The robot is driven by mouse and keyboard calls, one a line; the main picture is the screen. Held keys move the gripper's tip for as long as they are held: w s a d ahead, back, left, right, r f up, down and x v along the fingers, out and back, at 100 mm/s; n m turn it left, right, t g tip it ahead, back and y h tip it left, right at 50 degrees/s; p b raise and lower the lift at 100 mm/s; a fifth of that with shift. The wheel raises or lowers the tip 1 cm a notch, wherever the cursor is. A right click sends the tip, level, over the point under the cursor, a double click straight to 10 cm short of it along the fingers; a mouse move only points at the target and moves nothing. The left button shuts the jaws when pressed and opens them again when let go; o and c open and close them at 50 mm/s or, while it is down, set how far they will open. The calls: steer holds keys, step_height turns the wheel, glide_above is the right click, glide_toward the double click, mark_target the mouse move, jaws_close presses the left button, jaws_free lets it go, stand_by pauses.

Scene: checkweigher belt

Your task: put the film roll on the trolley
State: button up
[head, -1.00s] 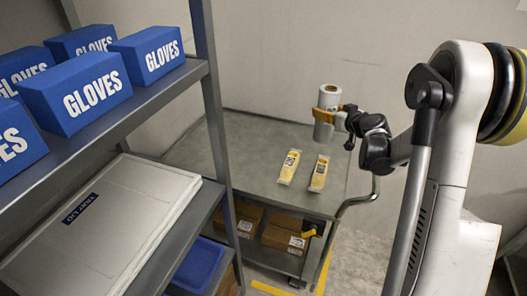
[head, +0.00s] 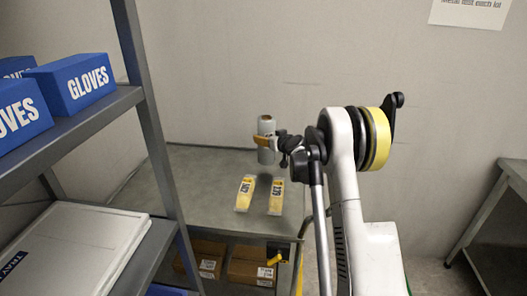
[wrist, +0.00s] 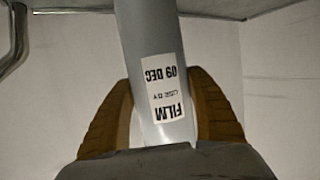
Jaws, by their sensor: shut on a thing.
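The film roll (head: 266,126) is a grey-white upright cylinder. Its label, reading FILM and 09 DEC, shows in the wrist view (wrist: 166,88). My gripper (head: 265,142) is shut around the roll's middle, with a yellow-brown finger on each side in the wrist view (wrist: 165,115). The trolley (head: 195,175) has a flat grey top. In the head view the roll appears at the trolley top's back right. I cannot tell whether the roll's bottom touches the top or hangs just above it.
Two yellow packs, one on the left (head: 245,193) and one on the right (head: 276,196), lie on the trolley top near its front. Cardboard boxes (head: 250,266) sit on its lower shelf. A rack with blue glove boxes (head: 75,83) stands left. The trolley top's left part is clear.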

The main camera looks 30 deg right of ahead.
steer(key=shift+w+a+f+b, duration=0.15)
steer(key=shift+f+b, duration=0.4)
steer(key=shift+f, duration=0.5)
steer(key=shift+w+a+f+b, duration=0.1)
steer(key=shift+f+b, duration=0.4)
steer(key=shift+f, duration=0.55)
steer(key=shift+f, duration=0.2)
steer(key=o, duration=1.4)
